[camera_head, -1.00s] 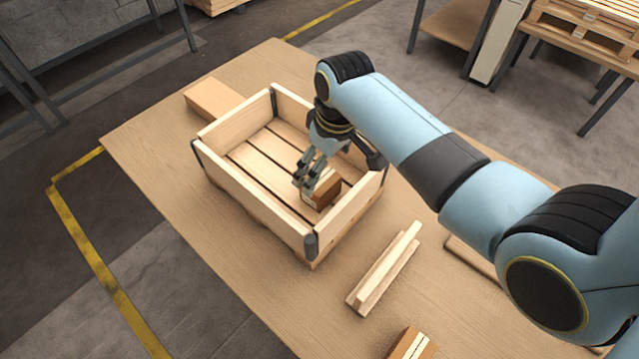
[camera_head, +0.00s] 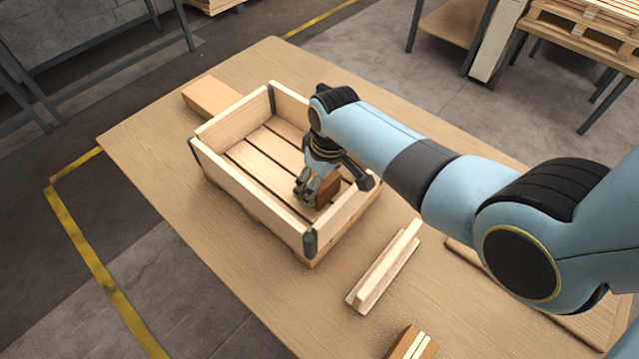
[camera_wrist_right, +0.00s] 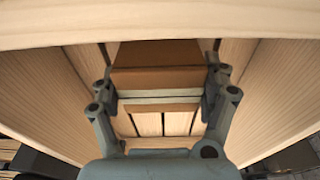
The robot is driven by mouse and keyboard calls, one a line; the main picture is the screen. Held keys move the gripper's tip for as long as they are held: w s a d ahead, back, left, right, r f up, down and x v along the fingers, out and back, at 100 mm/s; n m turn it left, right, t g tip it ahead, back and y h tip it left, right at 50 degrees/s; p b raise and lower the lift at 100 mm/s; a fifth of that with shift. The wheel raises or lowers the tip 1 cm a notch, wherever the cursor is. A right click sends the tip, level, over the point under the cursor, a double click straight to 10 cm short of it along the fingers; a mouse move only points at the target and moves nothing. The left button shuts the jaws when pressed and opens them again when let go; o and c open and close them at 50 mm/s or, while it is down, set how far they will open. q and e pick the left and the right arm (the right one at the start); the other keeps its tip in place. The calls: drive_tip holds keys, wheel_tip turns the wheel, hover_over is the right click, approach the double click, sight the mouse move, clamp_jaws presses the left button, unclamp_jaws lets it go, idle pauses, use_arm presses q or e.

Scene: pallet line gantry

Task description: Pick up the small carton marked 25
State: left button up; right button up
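A small brown carton (camera_head: 329,188) is inside the wooden crate (camera_head: 225,182), near its right wall; no number on it is readable. My right gripper (camera_head: 308,190) reaches down into the crate beside it. In the right wrist view the carton (camera_wrist_right: 157,77), with a pale band across it, sits between the spread fingers (camera_wrist_right: 162,85). The fingers are very close to its two sides; firm contact does not show. The gripper partly hides the carton in the head view. My left gripper is not in view.
A tan box (camera_head: 210,97) lies behind the crate at the left. A wooden piece (camera_head: 384,267) lies right of the crate, and another brown carton with pale stripes (camera_head: 411,344) stands at the front. The crate walls surround the gripper. The table is clear at the front left.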

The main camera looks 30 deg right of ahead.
drive_tip(key=c, duration=1)
drive_tip(key=shift+o, duration=0.2)
